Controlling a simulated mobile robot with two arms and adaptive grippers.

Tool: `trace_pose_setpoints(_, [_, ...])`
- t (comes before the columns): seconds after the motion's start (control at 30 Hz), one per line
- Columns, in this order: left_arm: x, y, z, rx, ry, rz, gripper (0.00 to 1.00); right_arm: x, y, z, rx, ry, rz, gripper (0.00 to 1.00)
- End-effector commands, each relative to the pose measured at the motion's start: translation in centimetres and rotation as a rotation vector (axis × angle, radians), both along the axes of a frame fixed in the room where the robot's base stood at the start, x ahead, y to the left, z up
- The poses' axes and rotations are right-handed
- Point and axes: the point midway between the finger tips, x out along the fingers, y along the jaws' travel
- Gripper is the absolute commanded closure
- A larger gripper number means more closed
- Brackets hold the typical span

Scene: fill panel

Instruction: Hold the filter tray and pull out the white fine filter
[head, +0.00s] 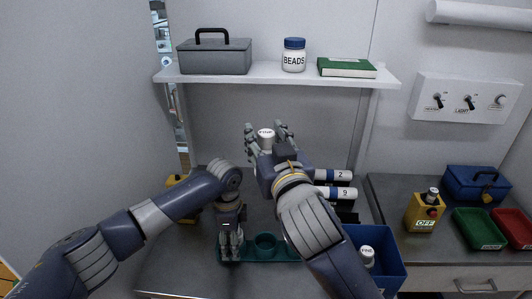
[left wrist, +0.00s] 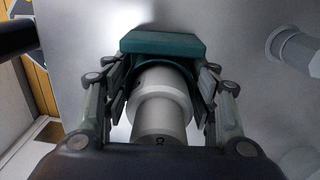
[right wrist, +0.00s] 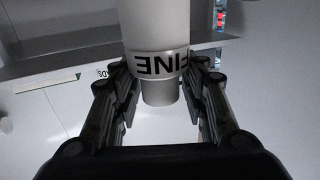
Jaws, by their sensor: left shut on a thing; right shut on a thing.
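The green filter tray (head: 283,253) lies on the grey bench, with an empty round socket at its middle. My left gripper (head: 231,253) points down at the tray's left end. In the left wrist view my left gripper (left wrist: 161,105) is shut at the tray's teal socket (left wrist: 165,45), around a pale cylinder (left wrist: 160,115) whose lettering is partly hidden. My right gripper (head: 266,140) is shut on the white fine filter (head: 266,133), held well above the tray. The filter's FINE label (right wrist: 160,65) shows upside down in the right wrist view.
A blue bin (head: 388,268) right of the tray holds another FINE cylinder (head: 366,256). White cylinders marked 2 (head: 335,175) and 9 (head: 338,193) lie behind my right arm. A shelf (head: 275,74) with a toolbox, BEADS jar and green book hangs above.

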Motion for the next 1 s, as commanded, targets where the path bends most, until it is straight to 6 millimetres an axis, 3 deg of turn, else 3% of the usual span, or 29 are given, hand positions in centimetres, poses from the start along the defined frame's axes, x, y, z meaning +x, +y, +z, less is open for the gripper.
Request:
trace_pose_setpoints(0.3, [-0.2,0.0,-0.2,0.001,0.005,0.0,0.74,0.0,0.0,0.2,0.0,0.0,-0.001,0.98])
trace_pose_setpoints(0.33, [-0.2,0.0,-0.2,0.001,0.005,0.0,0.4,0.0,0.0,0.2,0.0,0.0,-0.001,0.98])
trace_pose_setpoints(0.4, [-0.1,0.0,-0.2,0.001,0.005,0.0,0.24,0.0,0.0,0.2,0.0,0.0,-0.001,0.98])
trace_pose_setpoints(0.8, [0.0,0.0,0.2,0.0,0.001,0.0,0.23,0.0,0.0,0.2,0.0,0.0,-0.001,0.98])
trace_pose_setpoints(1.0, [0.1,0.0,2.7,-0.002,-0.003,0.0,0.23,0.0,0.0,0.2,0.0,0.0,-0.001,0.98])
